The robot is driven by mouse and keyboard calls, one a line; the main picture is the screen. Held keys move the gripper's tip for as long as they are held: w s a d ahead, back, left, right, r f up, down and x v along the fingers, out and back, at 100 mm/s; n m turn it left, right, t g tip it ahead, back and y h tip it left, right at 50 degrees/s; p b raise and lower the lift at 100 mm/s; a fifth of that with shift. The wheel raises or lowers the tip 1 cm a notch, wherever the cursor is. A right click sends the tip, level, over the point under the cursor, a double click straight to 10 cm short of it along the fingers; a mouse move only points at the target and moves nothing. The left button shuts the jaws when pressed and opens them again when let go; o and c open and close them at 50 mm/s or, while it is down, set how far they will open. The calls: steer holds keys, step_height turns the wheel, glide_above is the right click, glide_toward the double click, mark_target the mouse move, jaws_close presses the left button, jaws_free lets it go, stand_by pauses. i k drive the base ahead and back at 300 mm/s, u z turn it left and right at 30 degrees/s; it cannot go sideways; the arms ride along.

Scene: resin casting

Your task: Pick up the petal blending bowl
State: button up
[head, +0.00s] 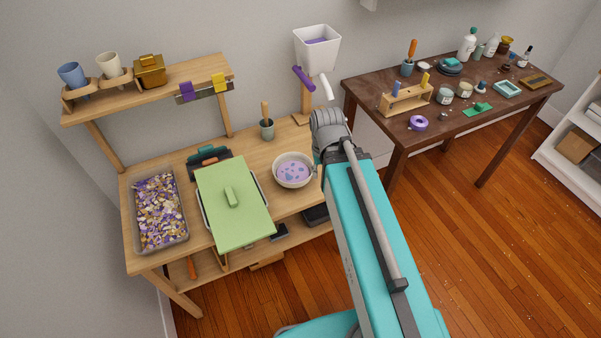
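The petal blending bowl (292,184) is a round cream bowl on the wooden workbench, right of the green-lidded box. It holds a pale lilac mix with purple and blue bits and looks upright. My teal arm comes up from the bottom of the head view and ends at a grey joint just right of the bowl, close to its right rim in the picture. My gripper does not show; it seems hidden behind that joint. I cannot tell whether anything touches the bowl.
A green-lidded box (232,202) and a tray of petals (160,238) fill the bench's left. A grey pot (267,130) with a wooden-handled tool stands behind the bowl. A white hopper (317,47) rises at the back. A dark table (376,87) with craft items stands right.

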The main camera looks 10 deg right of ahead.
mark_target(290, 170)
steer(key=z, duration=0.35)
steer(key=k, duration=1.1)
steer(key=u, duration=0.75)
steer(key=i, duration=0.5)
steer(key=u, duration=0.05)
